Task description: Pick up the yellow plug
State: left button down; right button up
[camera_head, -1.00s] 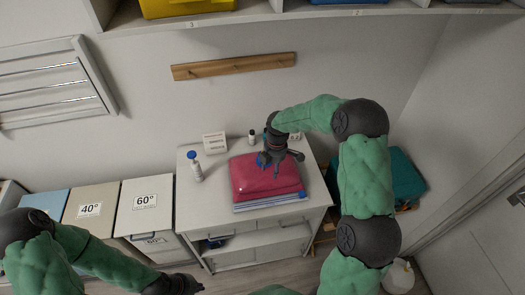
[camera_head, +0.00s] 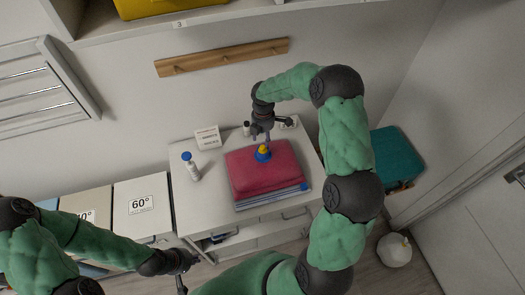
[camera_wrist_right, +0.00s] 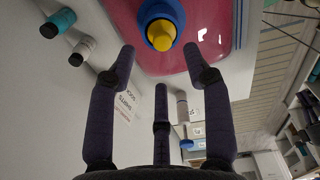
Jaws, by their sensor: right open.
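The yellow plug (camera_head: 263,149) sits in a round blue base (camera_head: 262,157) on top of a pink folded item (camera_head: 250,177) on the white cabinet. In the right wrist view, the yellow plug (camera_wrist_right: 161,35) is at the top centre, ringed by the blue base. My right gripper (camera_head: 262,136) is just behind and above the plug, with its fingers spread and nothing between them. In the right wrist view, its fingertips (camera_wrist_right: 159,55) lie below the plug in the picture and look apart from it. My left gripper (camera_head: 182,268) is low at the left, its fingers unclear.
A white bottle with a blue cap (camera_head: 191,166) and a small sign (camera_head: 207,138) stand on the cabinet (camera_head: 188,210). A small dark-capped bottle (camera_head: 246,128) is near the right gripper. A wooden peg rail (camera_head: 222,57) is on the wall. A teal box (camera_head: 396,158) stands at the right.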

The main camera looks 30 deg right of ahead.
aim_at(262, 147)
jog(key=shift+w+f, duration=0.2)
jog(key=shift+f, duration=0.4)
jog(key=f, duration=0.2)
jog(key=f+p, duration=0.1)
jog(key=f, duration=0.1)
jog(key=shift+s+a, duration=0.1)
jog(key=shift+s, duration=0.2)
jog(key=shift+w+f, duration=0.1)
jog(key=shift+f, duration=0.35)
jog(key=c, duration=0.9)
jog(key=shift+c, duration=0.2)
